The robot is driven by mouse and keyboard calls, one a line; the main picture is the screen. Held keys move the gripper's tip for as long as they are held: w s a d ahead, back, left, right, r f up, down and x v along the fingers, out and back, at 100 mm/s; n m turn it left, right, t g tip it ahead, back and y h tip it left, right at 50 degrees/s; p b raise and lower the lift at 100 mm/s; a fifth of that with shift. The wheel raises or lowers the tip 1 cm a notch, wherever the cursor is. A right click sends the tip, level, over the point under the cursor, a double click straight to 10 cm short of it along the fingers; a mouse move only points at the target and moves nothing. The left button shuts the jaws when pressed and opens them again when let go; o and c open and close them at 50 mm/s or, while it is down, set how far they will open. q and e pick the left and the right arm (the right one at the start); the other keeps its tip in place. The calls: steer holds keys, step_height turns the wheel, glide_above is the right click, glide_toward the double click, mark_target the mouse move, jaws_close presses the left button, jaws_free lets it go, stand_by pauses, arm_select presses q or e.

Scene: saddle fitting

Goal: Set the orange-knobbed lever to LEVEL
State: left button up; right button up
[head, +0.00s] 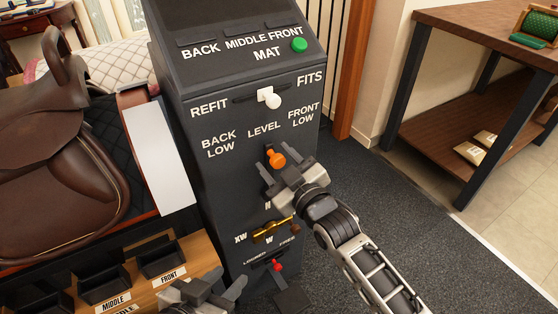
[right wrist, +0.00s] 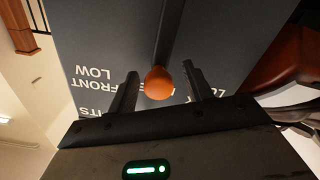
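The orange-knobbed lever (head: 277,158) is on the front of the dark console, below the LEVEL label (head: 264,130) and slightly to its right. BACK LOW (head: 219,143) is to the left and FRONT LOW (head: 303,113) to the right. My right gripper (head: 287,167) is open at the lever and hides its lower part. In the right wrist view the orange knob (right wrist: 159,83) lies between the spread fingers (right wrist: 160,88), with a gap on each side. My left gripper (head: 229,279) is low in front of the console, fingers apart and apparently empty.
A white knob (head: 268,98) sits between REFIT and FITS above. A brass lever (head: 272,231) and a red-knobbed lever (head: 277,265) are below. A saddle (head: 55,170) and labelled bins (head: 160,258) are on the left. Floor right of the console is clear.

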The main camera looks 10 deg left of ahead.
steer(key=shift+d, duration=0.15)
steer(key=shift+s+d, duration=0.25)
steer(key=shift+s, duration=0.1)
arm_select(q)
steer(key=shift+w+r+p, duration=0.1)
steer(key=shift+r+p, duration=0.15)
steer(key=shift+p, duration=0.5)
arm_select(e)
steer(key=v, duration=1.5)
arm_select(q)
steer(key=shift+r, duration=0.2)
steer(key=r+p, duration=0.1)
steer(key=p, duration=0.2)
steer(key=r+p, duration=0.1)
steer(key=p, duration=0.2)
steer(key=shift+a+r+g, duration=0.1)
steer(key=shift+a+g, duration=0.2)
steer(key=shift+g, duration=0.1)
arm_select(e)
steer(key=s+d+f+m+g+h, duration=0.3)
steer(key=s+d+f+m+h, duration=0.2)
steer(key=s+d+m, duration=0.5)
steer(key=h, duration=0.2)
steer(key=shift+d+f+m+g+h, duration=0.3)
steer(key=shift+d+f, duration=0.05)
steer(key=shift+f, duration=0.05)
